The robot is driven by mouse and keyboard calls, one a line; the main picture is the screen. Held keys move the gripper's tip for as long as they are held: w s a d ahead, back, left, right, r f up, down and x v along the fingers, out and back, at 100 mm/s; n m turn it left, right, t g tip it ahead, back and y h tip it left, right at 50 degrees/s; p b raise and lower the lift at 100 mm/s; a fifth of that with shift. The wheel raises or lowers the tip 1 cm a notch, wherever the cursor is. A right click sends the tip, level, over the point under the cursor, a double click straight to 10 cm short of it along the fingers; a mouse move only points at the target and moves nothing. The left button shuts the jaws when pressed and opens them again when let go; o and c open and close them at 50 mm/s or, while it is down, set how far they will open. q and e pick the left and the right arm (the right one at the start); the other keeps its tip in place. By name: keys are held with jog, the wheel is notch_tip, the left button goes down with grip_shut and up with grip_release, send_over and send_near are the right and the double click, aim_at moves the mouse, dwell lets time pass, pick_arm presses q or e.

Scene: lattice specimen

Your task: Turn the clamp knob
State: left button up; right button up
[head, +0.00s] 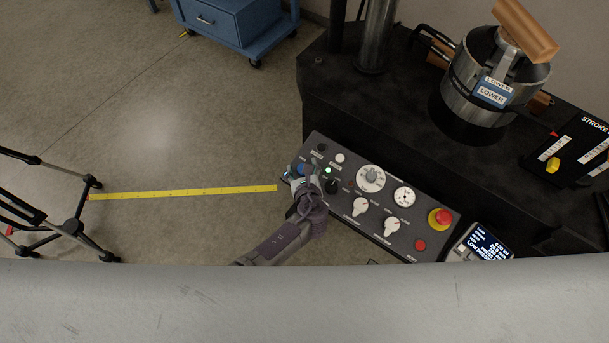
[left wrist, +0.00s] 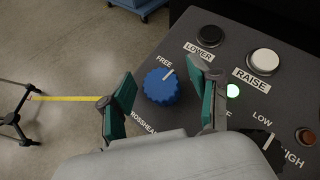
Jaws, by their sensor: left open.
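The blue clamp knob (left wrist: 161,87) sits on the dark control panel in the left wrist view. Its white pointer line aims up and right, near the label FREE; a lower label is partly hidden by a finger. A bit of the knob's blue shows in the head view (head: 301,169). My left gripper (head: 302,176) is open over the panel's left end. In the left wrist view its green-padded fingers (left wrist: 163,80) stand on either side of the knob, with visible gaps. I cannot tell how far above the panel the fingertips are. My right gripper is out of view.
The panel (head: 325,143) also carries a black LOWER button (left wrist: 209,36), a white RAISE button (left wrist: 264,62), a lit green lamp (left wrist: 233,90), white dials and a red emergency button (head: 440,217). A black machine stands behind it. A tripod (head: 60,215) stands left on open floor.

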pick_arm(q)
jog(key=v, duration=1.1)
jog(key=shift+s, duration=0.35)
jog(key=shift+r, duration=0.15)
